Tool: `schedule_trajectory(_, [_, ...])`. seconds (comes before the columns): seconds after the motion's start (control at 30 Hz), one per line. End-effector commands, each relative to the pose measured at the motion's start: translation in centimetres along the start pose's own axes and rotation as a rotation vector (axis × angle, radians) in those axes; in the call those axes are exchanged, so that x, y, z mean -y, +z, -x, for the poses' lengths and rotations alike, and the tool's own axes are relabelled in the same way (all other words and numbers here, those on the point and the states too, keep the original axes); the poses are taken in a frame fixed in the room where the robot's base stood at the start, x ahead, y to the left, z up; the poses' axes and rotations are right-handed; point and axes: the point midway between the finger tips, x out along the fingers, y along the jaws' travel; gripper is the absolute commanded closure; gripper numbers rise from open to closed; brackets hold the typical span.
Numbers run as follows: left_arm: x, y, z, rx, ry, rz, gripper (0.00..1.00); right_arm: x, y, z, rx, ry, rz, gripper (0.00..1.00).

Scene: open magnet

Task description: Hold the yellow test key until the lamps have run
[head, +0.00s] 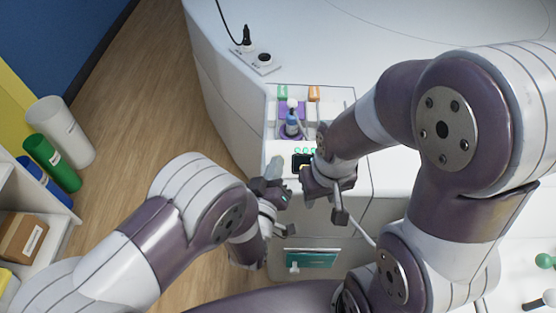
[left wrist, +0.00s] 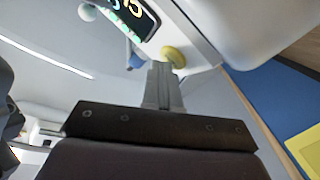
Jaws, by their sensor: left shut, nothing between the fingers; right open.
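The yellow test key (left wrist: 174,56) is a round yellow button on a pale panel in the left wrist view. The tip of my left gripper (left wrist: 164,72) is shut and empty, right at the key's near edge; it seems to touch it, but I cannot tell if the key is pressed in. In the head view my left gripper (head: 275,168) is at the panel's left side, and I cannot make out the key there. Small green lamps (head: 305,151) show above a dark display (head: 302,162). My right gripper (head: 333,190) is open, right of the display.
A corded box (head: 262,63) sits on the white housing. My right arm covers the housing's right part. Rolls and a shelf stand at far left.

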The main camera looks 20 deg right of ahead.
Motion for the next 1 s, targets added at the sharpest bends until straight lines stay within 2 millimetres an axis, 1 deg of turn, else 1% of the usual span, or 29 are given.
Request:
schedule_trajectory(0.43, [0.0, 0.0, 0.0, 0.001, -0.001, 0.000, 1.00, 0.0, 0.0, 0.1, 0.000, 0.000, 0.000, 0.57])
schedule_trajectory(0.73, [-0.8, -0.9, 1.0, 0.001, 0.000, 0.000, 1.00, 0.0, -0.1, 1.2, 0.000, 0.000, 0.000, 0.57])
schedule_trajectory(1.0, [-0.8, -0.8, 1.2, 0.000, 0.000, 0.000, 1.00, 0.0, -0.1, 1.2, 0.000, 0.000, 0.000, 0.57])
